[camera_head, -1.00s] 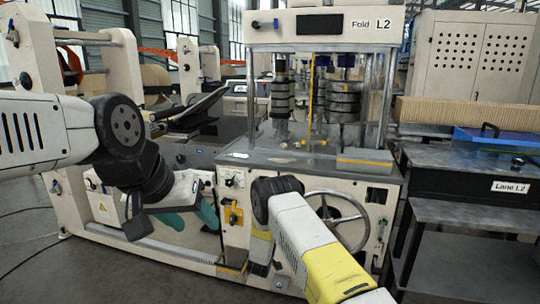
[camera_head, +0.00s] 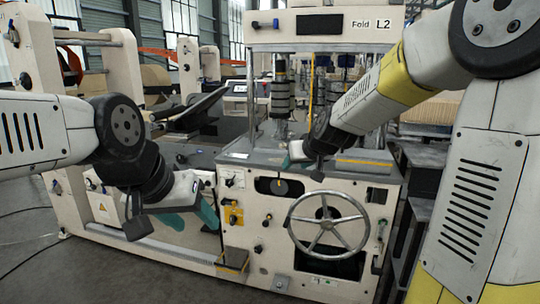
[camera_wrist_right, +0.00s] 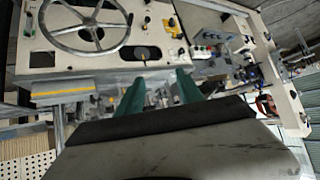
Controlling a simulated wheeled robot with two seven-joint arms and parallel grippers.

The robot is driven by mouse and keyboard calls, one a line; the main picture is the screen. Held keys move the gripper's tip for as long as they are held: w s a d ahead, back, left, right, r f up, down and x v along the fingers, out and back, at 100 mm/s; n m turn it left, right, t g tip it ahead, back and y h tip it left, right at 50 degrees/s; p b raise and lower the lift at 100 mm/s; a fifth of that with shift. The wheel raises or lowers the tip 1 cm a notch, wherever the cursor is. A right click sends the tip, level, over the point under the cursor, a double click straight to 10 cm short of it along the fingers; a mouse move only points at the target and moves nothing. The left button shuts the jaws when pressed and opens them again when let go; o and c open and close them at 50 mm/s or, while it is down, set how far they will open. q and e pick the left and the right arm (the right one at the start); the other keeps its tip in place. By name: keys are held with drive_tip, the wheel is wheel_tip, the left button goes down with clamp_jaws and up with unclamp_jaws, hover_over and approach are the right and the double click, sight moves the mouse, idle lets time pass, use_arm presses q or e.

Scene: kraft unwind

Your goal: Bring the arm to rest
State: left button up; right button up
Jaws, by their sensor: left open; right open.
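In the head view my right arm (camera_head: 375,95) comes in from the upper right and bends down. Its gripper (camera_head: 287,160) is over the front of the fold machine (camera_head: 355,175), above and left of the handwheel. In the right wrist view the two teal fingers of this gripper (camera_wrist_right: 158,92) stand apart with nothing between them. My left gripper (camera_head: 191,216) hangs low in front of the machine's left part, its teal fingers apart and empty.
The handwheel (camera_head: 328,222) and a small yellow switch box (camera_head: 233,216) are on the machine front. A yellow-edged block (camera_head: 363,162) lies on the machine's top.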

drive_tip(key=s+d+m+g, duration=0.1)
drive_tip(key=s+d, duration=0.2)
drive_tip(key=s, duration=1.1)
drive_tip(key=s+d+m+g+h, duration=0.1)
drive_tip(key=s+d+g, duration=0.1)
drive_tip(key=s, duration=1.2)
drive_tip(key=shift+s+d+r+g, duration=0.3)
drive_tip(key=shift+s+d+r, duration=0.1)
drive_tip(key=shift+d, duration=0.4)
